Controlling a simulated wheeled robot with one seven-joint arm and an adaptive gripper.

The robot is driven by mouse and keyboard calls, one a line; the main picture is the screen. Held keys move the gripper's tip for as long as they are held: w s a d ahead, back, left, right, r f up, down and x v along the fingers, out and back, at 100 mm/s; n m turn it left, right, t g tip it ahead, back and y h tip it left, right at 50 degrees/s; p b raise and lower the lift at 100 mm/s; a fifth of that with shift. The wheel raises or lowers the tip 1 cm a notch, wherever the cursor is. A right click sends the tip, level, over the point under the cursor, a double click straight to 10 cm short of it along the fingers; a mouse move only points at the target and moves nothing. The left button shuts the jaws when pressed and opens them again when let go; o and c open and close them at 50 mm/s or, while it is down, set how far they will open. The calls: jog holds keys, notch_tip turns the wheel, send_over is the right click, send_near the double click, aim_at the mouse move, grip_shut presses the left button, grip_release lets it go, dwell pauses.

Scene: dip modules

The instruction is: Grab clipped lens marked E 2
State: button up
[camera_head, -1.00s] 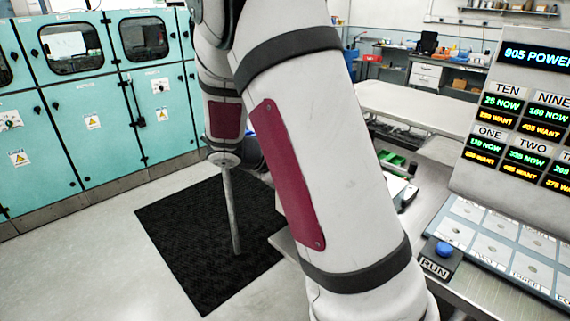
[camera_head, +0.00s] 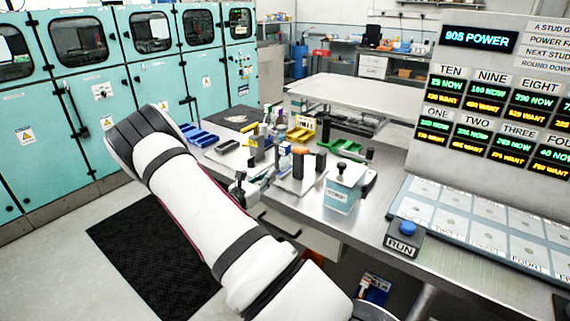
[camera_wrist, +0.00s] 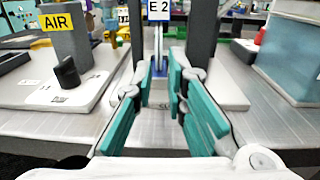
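Whether the tips reach around the stem I cannot tell. In the head view I cannot read the E 2 mark among the clustered bench items.
A grey post with a yellow AIR label (camera_wrist: 66,45) stands left on a pale plate (camera_wrist: 30,95). A pale blue box (camera_wrist: 290,50) stands right.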

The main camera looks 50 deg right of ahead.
aim_at(279, 167)
jog(key=d, duration=0.3)
jog(key=w+d, duration=0.1)
jog(key=d, duration=0.5)
jog(key=shift+w+d+f+p, duration=0.15)
jog(key=shift+d+f+p, duration=0.1)
jog(key=shift+f+p, duration=0.05)
jog(key=shift+c, duration=0.5)
grip_shut()
jog(key=shift+r, duration=0.15)
